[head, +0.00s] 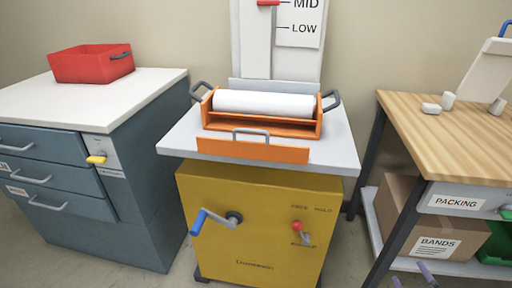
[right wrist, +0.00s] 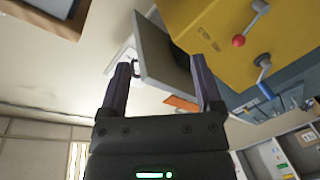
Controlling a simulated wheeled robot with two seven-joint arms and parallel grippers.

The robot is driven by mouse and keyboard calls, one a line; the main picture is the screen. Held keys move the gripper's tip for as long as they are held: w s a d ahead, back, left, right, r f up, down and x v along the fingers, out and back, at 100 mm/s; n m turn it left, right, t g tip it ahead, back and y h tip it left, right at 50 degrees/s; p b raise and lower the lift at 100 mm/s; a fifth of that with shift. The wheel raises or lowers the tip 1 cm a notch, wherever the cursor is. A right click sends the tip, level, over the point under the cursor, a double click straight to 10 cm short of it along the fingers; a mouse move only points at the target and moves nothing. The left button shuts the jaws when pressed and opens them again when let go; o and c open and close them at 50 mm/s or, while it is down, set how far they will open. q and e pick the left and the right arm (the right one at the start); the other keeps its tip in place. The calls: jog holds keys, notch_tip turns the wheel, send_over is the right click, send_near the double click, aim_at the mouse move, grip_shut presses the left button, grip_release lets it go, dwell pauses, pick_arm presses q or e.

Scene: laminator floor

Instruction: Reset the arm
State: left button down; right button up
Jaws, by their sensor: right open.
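My right gripper (head: 411,274) shows only as two purple-grey fingertips at the bottom edge of the head view, low in front of the packing bench. In the right wrist view my right gripper (right wrist: 160,66) has its two fingers wide apart with nothing held between them. Beyond them the yellow machine appears tilted. My left gripper is not in view. The yellow laminator cabinet (head: 265,248) stands in the middle, with a blue-handled crank (head: 215,220) and a red-knobbed lever (head: 300,232) on its front. The right gripper is apart from both, to their right.
An orange cradle (head: 262,126) with a white roll (head: 265,104) sits on the machine's grey top. A blue drawer cabinet (head: 140,175) with a red bin (head: 90,64) stands left. A wooden packing bench (head: 450,125) stands right, with a cardboard box (head: 400,205) on its lower shelf.

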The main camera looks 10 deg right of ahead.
jog(key=s+d+f+m+g+h, duration=0.1)
jog(key=s+d+f+g, duration=0.3)
jog(key=s+f, duration=0.45)
jog(key=s+d+f+m+g+h, duration=0.1)
jog(key=s+d+f+g, duration=0.1)
jog(key=s+f+g, duration=0.65)
jog(key=s+d+f+m+g+h, duration=0.15)
jog(key=s+g, duration=0.45)
jog(key=s, duration=1.7)
jog(key=s+a+f+m+y+p, duration=0.1)
jog(key=a+f+y, duration=0.15)
jog(key=a, duration=0.95)
jog(key=s+a+f+m+y, duration=0.1)
jog(key=a+f+m+y, duration=0.15)
jog(key=a, duration=1.05)
pick_arm(q)
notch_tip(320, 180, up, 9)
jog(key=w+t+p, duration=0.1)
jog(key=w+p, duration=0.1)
jog(key=p, duration=0.7)
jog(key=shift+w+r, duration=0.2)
pick_arm(e)
notch_tip(320, 180, up, 8)
jog(key=w+d+n+t, duration=0.1)
jog(key=w, duration=0.1)
jog(key=shift+w, duration=0.25)
